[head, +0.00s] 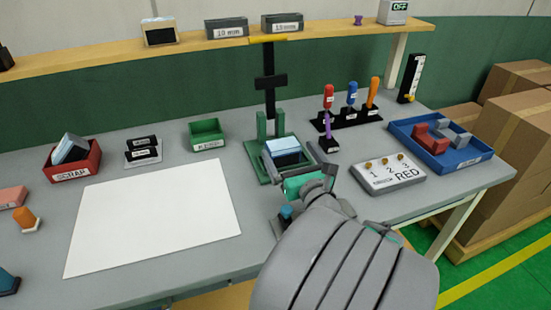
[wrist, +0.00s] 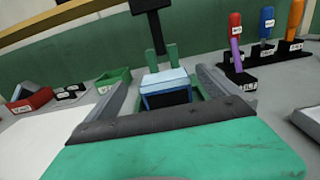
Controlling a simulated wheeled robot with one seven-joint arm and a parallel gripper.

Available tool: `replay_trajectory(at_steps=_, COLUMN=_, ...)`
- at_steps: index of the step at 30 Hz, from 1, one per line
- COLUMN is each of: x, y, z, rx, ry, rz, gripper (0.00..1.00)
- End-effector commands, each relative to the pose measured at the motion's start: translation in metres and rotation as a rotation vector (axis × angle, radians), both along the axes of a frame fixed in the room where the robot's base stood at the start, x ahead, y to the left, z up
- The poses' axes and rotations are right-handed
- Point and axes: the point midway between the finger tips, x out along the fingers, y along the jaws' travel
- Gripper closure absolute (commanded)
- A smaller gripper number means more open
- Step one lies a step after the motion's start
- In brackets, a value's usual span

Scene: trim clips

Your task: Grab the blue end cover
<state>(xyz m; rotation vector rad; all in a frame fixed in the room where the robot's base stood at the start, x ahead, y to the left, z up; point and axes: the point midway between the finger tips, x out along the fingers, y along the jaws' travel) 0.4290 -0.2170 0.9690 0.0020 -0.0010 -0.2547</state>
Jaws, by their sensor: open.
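The blue end cover (head: 283,147) is a light blue block with a darker blue edge. It sits in the green fixture (head: 262,170) at the middle of the bench. In the wrist view, the cover (wrist: 165,77) shows its pale top and dark front opening, ahead of my gripper and between the lines of its fingers. My gripper (head: 308,174) is open and empty, on the near side of the cover. In the wrist view, the gripper (wrist: 169,80) has its two grey fingers apart. I cannot tell whether they touch the cover.
A black post (head: 269,85) rises behind the fixture. Upright tools stand in a black rack (head: 350,119) at the back right. A white numbered block (head: 388,175) lies to the right, near a blue tray (head: 468,158). A red scrap bin (head: 88,169) and a bare white sheet (head: 150,220) are left.

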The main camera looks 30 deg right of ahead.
Motion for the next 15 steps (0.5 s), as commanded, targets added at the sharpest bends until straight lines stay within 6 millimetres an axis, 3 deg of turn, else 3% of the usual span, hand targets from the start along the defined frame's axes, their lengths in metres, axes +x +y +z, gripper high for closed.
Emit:
replay_trajectory(at_steps=1, x=0.0, y=0.0, z=-0.011, rx=0.0, ry=0.0, rz=0.0, gripper=0.0)
replay_trajectory(at_steps=7, x=0.003, y=0.0, z=-0.02, rx=-0.001, ry=0.001, rz=0.003, gripper=0.0)
replay_trajectory(at_steps=15, x=0.036, y=-0.01, z=-0.02, rx=-0.003, ry=0.002, rz=0.006, gripper=0.0)
